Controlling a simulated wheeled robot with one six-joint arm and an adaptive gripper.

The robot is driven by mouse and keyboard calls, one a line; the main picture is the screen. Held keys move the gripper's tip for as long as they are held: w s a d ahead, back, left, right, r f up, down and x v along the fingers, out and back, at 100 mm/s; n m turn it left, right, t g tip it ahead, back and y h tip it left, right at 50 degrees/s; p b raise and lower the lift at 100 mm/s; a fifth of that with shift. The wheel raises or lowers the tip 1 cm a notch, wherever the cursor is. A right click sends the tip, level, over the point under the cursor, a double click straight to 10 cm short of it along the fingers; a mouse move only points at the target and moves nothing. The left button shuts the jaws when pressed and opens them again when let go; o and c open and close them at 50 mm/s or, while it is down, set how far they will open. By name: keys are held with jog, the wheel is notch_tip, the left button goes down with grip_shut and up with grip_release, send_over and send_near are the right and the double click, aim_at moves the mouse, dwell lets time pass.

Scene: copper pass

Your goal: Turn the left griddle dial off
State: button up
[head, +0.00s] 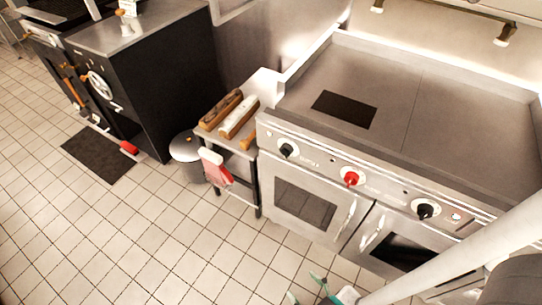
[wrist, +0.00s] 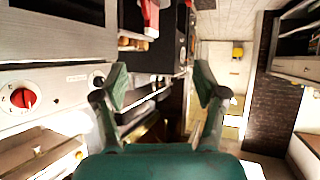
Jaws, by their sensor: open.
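The griddle (head: 462,100) has three dials along its front panel. The left dial (head: 286,150) has a black knob on a pale round plate; its exact setting is too small to read. The middle dial (head: 351,177) is red and the right dial (head: 426,211) is black. My gripper (head: 306,287) is at the bottom of the head view, in front of the griddle and apart from the dials. In the wrist view my gripper (wrist: 160,82) has its green-tipped fingers spread, with nothing between them. The red dial (wrist: 22,98) shows there at far left.
A small side table (head: 257,90) with rolled items and a red-and-white cloth (head: 214,166) stands left of the griddle. A bin (head: 187,158) and a black cabinet (head: 160,75) are farther left. The tiled floor (head: 150,230) in front is clear.

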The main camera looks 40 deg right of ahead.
jog(key=w+d+f+m+g+h, duration=0.1)
jog(key=w+d+f+h, duration=0.2)
jog(key=w+f, duration=0.45)
jog(key=m+g+h, duration=0.5)
jog(key=m+h, duration=0.8)
send_near(284, 154)
jog(key=x, duration=1)
jog(key=shift+w+f, duration=0.2)
jog(key=shift+f, duration=0.1)
jog(key=c, duration=1.1)
